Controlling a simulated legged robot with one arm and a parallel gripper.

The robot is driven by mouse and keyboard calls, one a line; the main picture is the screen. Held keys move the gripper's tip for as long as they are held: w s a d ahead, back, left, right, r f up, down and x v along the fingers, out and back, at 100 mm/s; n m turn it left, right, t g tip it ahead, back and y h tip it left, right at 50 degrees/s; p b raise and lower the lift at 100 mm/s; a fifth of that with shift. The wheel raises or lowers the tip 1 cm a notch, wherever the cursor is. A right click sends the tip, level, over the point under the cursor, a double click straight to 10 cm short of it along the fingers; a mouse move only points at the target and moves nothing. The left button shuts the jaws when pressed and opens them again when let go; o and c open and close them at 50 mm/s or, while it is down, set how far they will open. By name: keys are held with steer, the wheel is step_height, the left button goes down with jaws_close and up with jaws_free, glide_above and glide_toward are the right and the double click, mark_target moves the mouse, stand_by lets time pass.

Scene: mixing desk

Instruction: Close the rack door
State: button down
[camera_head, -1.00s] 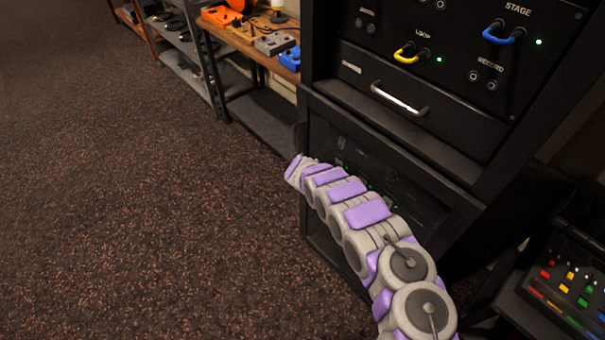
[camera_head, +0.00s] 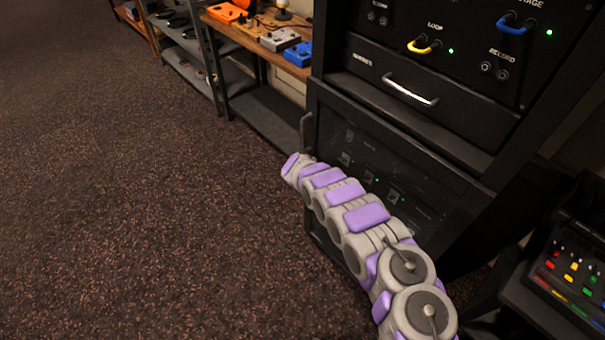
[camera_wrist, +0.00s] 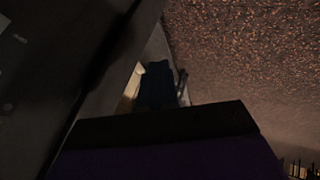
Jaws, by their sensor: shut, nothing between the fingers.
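The rack door (camera_head: 375,160) is a dark framed glass panel low on the black rack, with equipment and small green lights dim behind it. It looks close to flush with the rack front; I cannot tell whether a gap is left. Its upright handle (camera_head: 306,132) is at the left edge. My gripper (camera_head: 290,166), at the end of the grey and purple arm, is shut and empty beside the door's left edge, just below the handle. Contact is unclear. In the wrist view a dark flat panel, probably the door (camera_wrist: 55,70), fills the left side.
Above the door are a drawer (camera_head: 425,105) with a silver handle and a panel with yellow and blue cable loops. A wooden shelf (camera_head: 255,45) with pedals stands left of the rack. A mixer (camera_head: 570,265) is at lower right. Carpet (camera_head: 150,200) at left is clear.

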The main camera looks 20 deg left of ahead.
steer(key=p+v, duration=0.1)
steer(key=v, duration=0.8)
steer(key=shift+s+r+p, duration=0.15)
steer(key=shift+s+p, duration=0.15)
steer(key=shift+s, duration=0.15)
